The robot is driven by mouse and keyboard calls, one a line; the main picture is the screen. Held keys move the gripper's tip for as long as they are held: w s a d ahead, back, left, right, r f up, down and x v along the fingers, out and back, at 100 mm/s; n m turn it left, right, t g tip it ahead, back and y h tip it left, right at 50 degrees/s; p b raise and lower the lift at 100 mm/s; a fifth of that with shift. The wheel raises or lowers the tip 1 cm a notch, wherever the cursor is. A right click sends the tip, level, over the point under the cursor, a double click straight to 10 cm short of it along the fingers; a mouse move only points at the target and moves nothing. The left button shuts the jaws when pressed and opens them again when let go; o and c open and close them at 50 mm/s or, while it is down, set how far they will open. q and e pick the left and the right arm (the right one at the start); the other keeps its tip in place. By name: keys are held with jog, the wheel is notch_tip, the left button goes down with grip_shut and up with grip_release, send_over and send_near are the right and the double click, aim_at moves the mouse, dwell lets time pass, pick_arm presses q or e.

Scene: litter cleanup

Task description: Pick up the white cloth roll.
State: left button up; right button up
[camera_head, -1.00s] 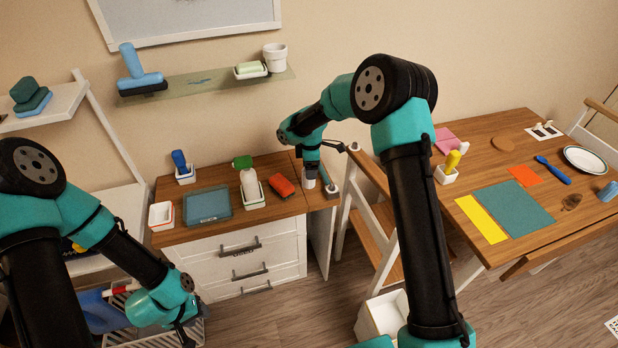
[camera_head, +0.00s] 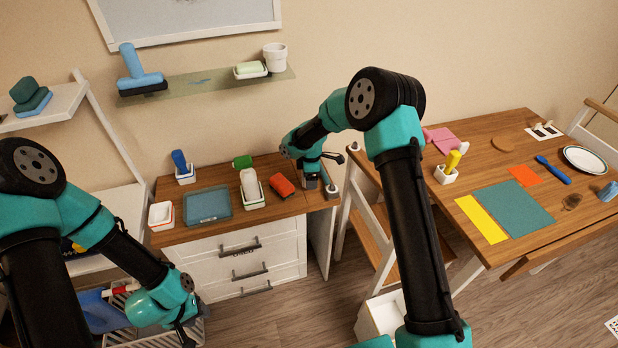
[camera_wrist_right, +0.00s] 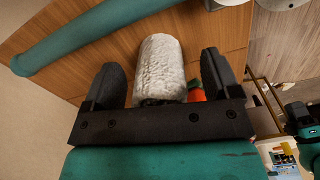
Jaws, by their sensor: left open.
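The white cloth roll (camera_wrist_right: 160,72) shows in the right wrist view, upper middle, lying on a brown wooden top. My right gripper (camera_wrist_right: 161,58) is open, with one dark finger on each side of the roll and gaps between. The roll's near end is partly hidden behind the gripper's crossbar. In the head view my right arm reaches over the right end of the drawer cabinet top (camera_head: 292,205), and its gripper hides most or all of the roll. My left gripper (camera_head: 187,337) is open and empty, low at the left, in front of the cabinet.
A teal bar (camera_wrist_right: 90,32) crosses the right wrist view. A wooden desk (camera_head: 480,165) with several items stands at right.

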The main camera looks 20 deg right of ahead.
jog(key=c, duration=0.9)
jog(key=shift+r, duration=0.1)
jog(key=shift+c, duration=0.2)
jog(key=shift+r, duration=0.55)
jog(key=shift+s+a+r, duration=0.1)
jog(key=shift+s+r, duration=0.05)
jog(key=shift+r, duration=0.45)
jog(key=shift+s+r, duration=0.1)
jog(key=shift+r, duration=0.5)
jog(key=s+a+r, duration=0.1)
jog(key=s+a, duration=0.3)
jog(key=s, duration=1.1)
jog(key=shift+a+r, duration=0.15)
jog(key=shift+a, duration=0.05)
